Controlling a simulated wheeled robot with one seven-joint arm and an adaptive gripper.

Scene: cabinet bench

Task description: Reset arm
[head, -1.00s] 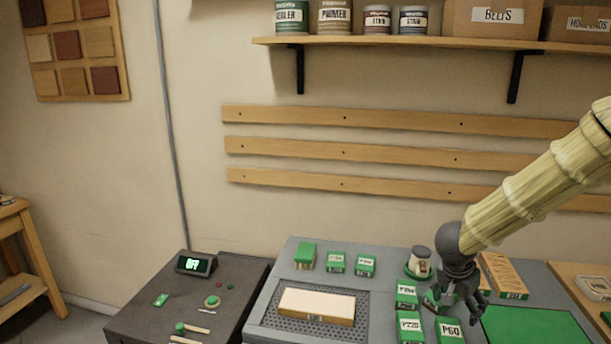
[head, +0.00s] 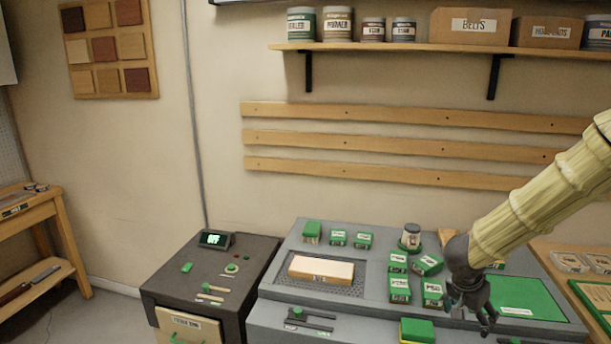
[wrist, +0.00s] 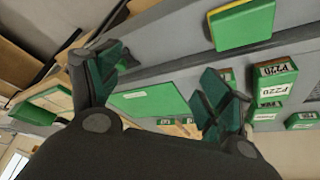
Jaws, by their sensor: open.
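My gripper (head: 472,308) hangs at the lower right in the head view, over the front right of the grey bench top (head: 380,300). Its fingers are apart and hold nothing. In the wrist view my gripper (wrist: 160,85) shows two spread fingers with green inner pads. Between and beyond them lie a green mat (wrist: 150,98) and the bench. The green mat (head: 522,297) also shows right of my gripper in the head view. Part of the bench behind the gripper is hidden.
Several green labelled blocks, such as the P220 block (head: 399,290), stand left of my gripper. A pale board (head: 320,269) lies on a perforated plate. A yellow-green block (head: 417,331) is at the front. A dark cabinet (head: 175,280) with an OFF display stands left. A shelf (head: 420,47) hangs above.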

